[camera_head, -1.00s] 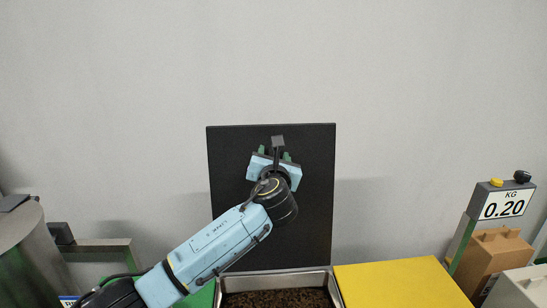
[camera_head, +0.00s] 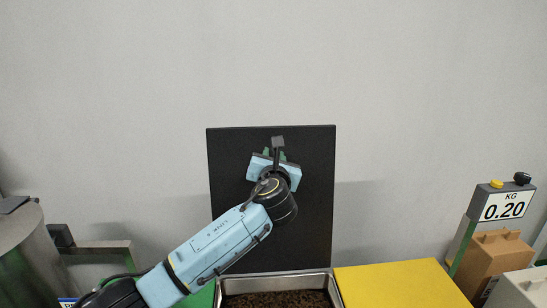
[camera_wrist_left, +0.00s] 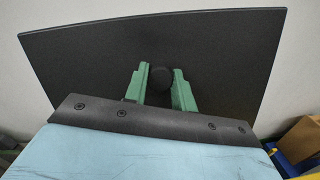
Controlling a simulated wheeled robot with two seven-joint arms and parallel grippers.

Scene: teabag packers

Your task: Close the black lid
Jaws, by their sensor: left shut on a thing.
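The black lid (camera_head: 312,225) stands upright, open, behind the steel tray (camera_head: 284,279) in the head view. Dark loose tea (camera_head: 275,299) lies in the tray. The lid also fills much of the left wrist view (camera_wrist_left: 225,50). My left gripper (camera_head: 274,154) is in front of the lid's upper middle. In the left wrist view its green fingers (camera_wrist_left: 164,88) are on either side of a round black knob (camera_wrist_left: 164,76) on the lid and shut on it. My right gripper is not in view.
A yellow surface (camera_head: 395,282) lies right of the tray. Further right are a scale display (camera_head: 503,204) reading 0.20 KG and a brown carton (camera_head: 492,257). A grey metal cylinder (camera_head: 28,255) stands at the left. A plain wall (camera_head: 420,110) is behind the lid.

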